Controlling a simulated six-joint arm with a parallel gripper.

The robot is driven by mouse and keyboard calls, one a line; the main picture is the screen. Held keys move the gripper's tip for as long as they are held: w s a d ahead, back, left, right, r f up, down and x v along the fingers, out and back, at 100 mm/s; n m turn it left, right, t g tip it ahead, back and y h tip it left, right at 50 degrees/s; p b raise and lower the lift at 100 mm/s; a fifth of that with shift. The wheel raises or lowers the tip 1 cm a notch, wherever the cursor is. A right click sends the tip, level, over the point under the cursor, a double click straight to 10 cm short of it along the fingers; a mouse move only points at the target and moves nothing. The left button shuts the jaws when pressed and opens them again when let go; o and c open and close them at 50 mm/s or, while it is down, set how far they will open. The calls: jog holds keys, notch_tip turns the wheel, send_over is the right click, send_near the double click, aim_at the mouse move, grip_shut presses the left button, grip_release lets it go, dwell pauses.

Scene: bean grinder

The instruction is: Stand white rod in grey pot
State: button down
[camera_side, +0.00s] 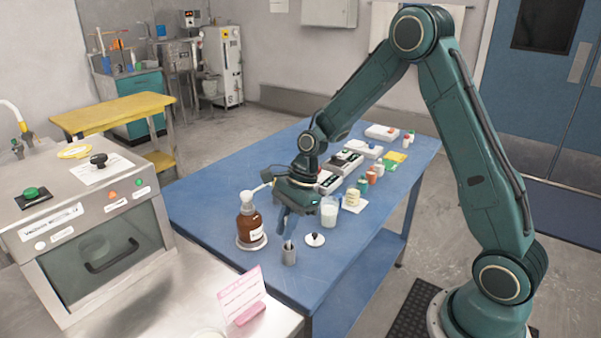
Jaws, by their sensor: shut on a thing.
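The small grey pot (289,257) stands upright on the blue table near its front edge. My gripper (286,232) points down just above the pot, its fingers close together and shut on the white rod. A short pale piece of the white rod (289,243) shows below the fingertips at the pot's mouth. The rod's upper part is hidden by the fingers. Its lower end seems to be inside the pot, but I cannot tell how deep or whether it touches the bottom.
A brown pump bottle (250,224) stands close to the left of my gripper. A white cup (329,212) and a round white lid with a black knob (315,240) are to the right. Several small items line the table (215,195) behind. A pink sign (242,293) stands in front.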

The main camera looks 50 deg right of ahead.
aim_at(286, 218)
jog(key=shift+f, duration=1.4)
dwell(3.1)
jog(key=c, duration=1.3)
grip_release()
jog(key=shift+c, duration=0.2)
jog(key=shift+o, duration=0.4)
jog(key=o, duration=0.5)
jog(key=shift+c, duration=0.2)
jog(key=shift+r, duration=0.2)
jog(key=shift+r, duration=3.3)
jog(key=shift+r, duration=0.1)
